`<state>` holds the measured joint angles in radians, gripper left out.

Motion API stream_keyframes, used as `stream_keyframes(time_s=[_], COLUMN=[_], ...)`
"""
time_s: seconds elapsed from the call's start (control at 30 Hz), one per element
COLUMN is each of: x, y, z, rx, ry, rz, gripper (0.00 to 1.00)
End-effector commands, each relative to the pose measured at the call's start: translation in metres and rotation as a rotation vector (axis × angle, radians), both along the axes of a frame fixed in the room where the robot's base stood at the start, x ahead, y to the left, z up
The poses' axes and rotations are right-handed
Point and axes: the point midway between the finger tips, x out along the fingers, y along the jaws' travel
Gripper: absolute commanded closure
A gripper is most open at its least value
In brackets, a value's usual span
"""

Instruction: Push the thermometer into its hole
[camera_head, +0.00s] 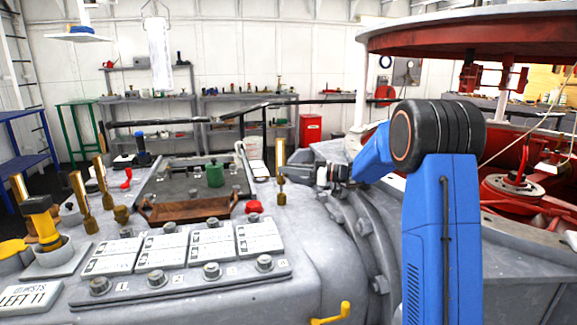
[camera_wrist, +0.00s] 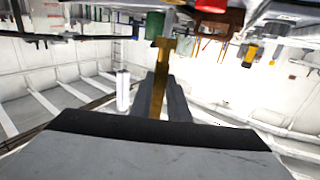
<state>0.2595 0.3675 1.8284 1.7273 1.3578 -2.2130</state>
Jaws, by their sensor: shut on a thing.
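My gripper (camera_head: 289,170) is at the right of the deck's flat top, reaching leftward from the blue arm. It is shut on a brass thermometer (camera_head: 281,158), which stands upright with a wider collar low on its stem. In the wrist view the thermometer (camera_wrist: 157,98) rises between the dark grey fingers (camera_wrist: 163,100), with its broader end toward the deck, which appears at the top. I cannot tell whether its lower tip touches the deck. Its hole cannot be made out in either view.
Several similar brass pieces (camera_head: 81,200) stand upright at the left. A brown wooden tray (camera_head: 188,209), a green canister (camera_head: 215,174) and a red knob (camera_head: 254,207) lie left of my gripper. Label plates (camera_head: 160,253) and knobs line the front. A large red-rimmed hatch (camera_head: 450,38) overhangs the right.

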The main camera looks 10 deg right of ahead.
Motion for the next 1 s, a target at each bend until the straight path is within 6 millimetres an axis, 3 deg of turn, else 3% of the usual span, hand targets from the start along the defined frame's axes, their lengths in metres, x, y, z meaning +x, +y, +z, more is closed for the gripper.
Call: stream_keyframes(time_s=[1.0], x=[0.0001], y=[-0.0001], z=[-0.0078], rx=[0.001], ry=[0.0], rz=[0.0], gripper=[1.0])
